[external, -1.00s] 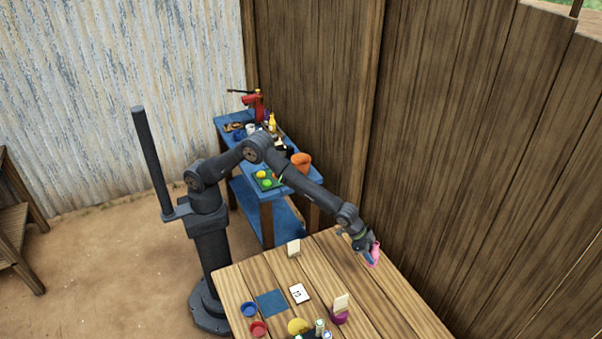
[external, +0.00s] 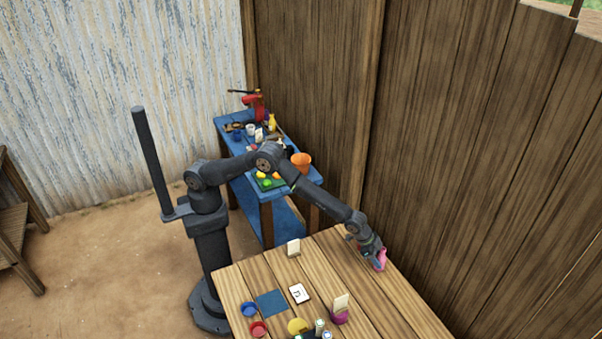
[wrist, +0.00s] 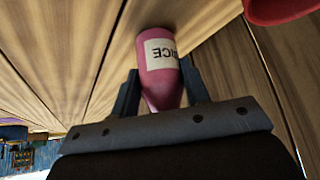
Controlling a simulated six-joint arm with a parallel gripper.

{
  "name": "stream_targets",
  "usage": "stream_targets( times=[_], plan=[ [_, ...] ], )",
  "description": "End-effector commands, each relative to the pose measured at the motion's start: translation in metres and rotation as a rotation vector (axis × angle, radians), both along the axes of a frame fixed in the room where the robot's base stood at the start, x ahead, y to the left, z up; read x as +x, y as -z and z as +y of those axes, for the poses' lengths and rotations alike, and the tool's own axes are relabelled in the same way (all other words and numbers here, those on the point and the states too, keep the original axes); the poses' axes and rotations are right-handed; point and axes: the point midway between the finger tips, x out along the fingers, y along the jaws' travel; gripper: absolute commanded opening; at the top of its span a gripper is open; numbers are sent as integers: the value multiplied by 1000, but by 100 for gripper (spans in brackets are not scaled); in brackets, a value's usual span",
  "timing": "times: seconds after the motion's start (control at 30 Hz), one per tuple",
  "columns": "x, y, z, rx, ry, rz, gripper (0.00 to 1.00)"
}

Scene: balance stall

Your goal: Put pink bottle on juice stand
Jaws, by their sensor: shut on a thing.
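The pink bottle (wrist: 160,84) is between the two fingers of my gripper (wrist: 160,88) in the wrist view, with a white label ending in "ICE" facing the camera. My gripper is shut on it. In the external view the pink bottle (external: 380,260) is at the end of my gripper (external: 374,252), over the far right part of the wooden table (external: 330,265). I cannot tell whether the bottle touches the table. I cannot tell which thing is the juice stand.
A red object (wrist: 280,8) is at the wrist view's top right. A cluttered blue bench (external: 262,190) stands behind.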

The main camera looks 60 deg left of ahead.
Motion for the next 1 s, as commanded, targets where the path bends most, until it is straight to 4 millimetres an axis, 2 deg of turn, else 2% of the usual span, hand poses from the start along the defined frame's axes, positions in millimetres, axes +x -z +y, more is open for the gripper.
stream_targets(
  times=[0.03, 0.13, 0.43, 0.57, 0.73, 1.0],
  plan=[
    [0, 2, 0, 1, 0, 1, 44],
    [0, 1, 0, 0, 0, 0, 64],
    [0, 0, 0, 0, 0, 0, 64],
    [-3, -7, 3, -1, 0, -1, 64],
    [-11, -26, 12, 1, -1, -1, 64],
    [-29, -68, 33, 0, -1, -1, 64]
  ],
)
